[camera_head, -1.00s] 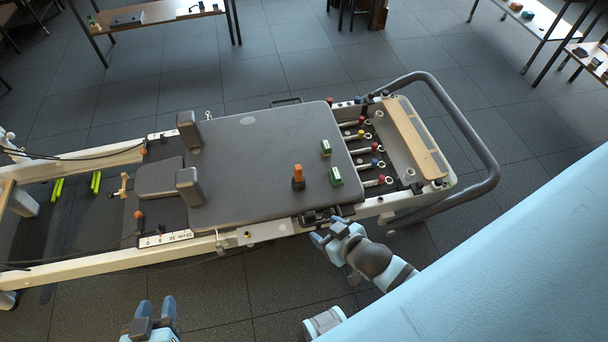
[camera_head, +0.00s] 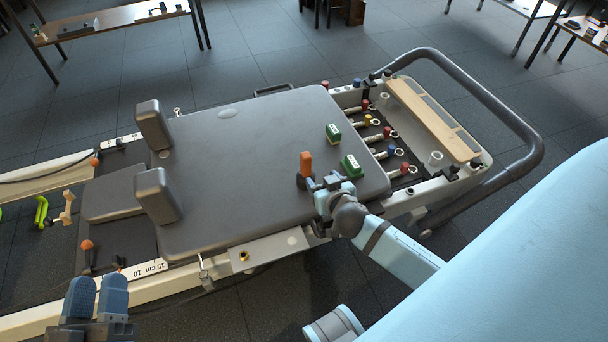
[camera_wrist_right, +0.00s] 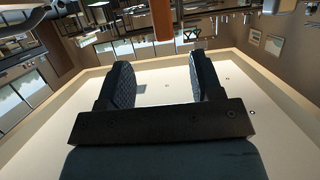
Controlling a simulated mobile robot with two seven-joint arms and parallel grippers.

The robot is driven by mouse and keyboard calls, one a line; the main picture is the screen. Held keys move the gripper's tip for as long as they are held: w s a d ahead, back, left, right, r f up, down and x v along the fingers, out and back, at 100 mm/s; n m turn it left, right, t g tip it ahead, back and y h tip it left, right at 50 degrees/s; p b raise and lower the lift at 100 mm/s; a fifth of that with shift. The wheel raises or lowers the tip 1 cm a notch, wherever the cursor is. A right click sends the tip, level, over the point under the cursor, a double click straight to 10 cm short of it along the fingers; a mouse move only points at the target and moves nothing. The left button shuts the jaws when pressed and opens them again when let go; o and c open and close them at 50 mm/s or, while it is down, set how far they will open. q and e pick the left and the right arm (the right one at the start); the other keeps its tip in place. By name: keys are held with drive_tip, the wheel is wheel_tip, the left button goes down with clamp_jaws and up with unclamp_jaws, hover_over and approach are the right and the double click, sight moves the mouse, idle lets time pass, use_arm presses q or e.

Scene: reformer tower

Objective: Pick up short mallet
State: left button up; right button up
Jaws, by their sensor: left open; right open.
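An upright piece with an orange handle and dark head, which looks like the short mallet (camera_head: 306,162), stands on the grey padded carriage (camera_head: 240,150) in the head view. My right gripper (camera_head: 325,183) is just right of and nearer than its dark lower part. I cannot tell whether they touch. In the right wrist view, the fingers (camera_wrist_right: 161,82) are apart with nothing between them, and an orange-brown upright piece (camera_wrist_right: 163,20) shows beyond them. My left gripper (camera_head: 98,284) is open and empty at the lower left, over the machine's near rail.
Two green blocks (camera_head: 350,164) stand right of the mallet on the carriage. Two grey shoulder pads (camera_head: 157,195) rise at its left. Springs with coloured knobs (camera_head: 388,152) and a curved grey bar (camera_head: 520,125) lie to the right. The carriage's middle is clear.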

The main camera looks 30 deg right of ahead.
sight(304, 156)
drive_tip(key=b+x, duration=0.2)
drive_tip(key=x, duration=0.6)
drive_tip(key=shift+w+d+f+b, duration=0.15)
drive_tip(key=shift+w+b, duration=0.2)
drive_tip(key=shift+w, duration=0.55)
drive_tip(key=shift+w+d+f+b, duration=0.15)
drive_tip(key=shift+w+b, duration=0.2)
drive_tip(key=shift+w, duration=0.55)
drive_tip(key=shift+w+d+b, duration=0.15)
drive_tip(key=shift+w+b, duration=0.2)
drive_tip(key=shift+w, duration=0.55)
use_arm(q)
wheel_tip(304, 156, down, 6)
drive_tip(key=g, duration=0.2)
drive_tip(key=shift+w+d+f+m, duration=0.15)
drive_tip(key=shift+d+m, duration=0.1)
drive_tip(key=shift+m, duration=0.05)
use_arm(e)
clamp_jaws()
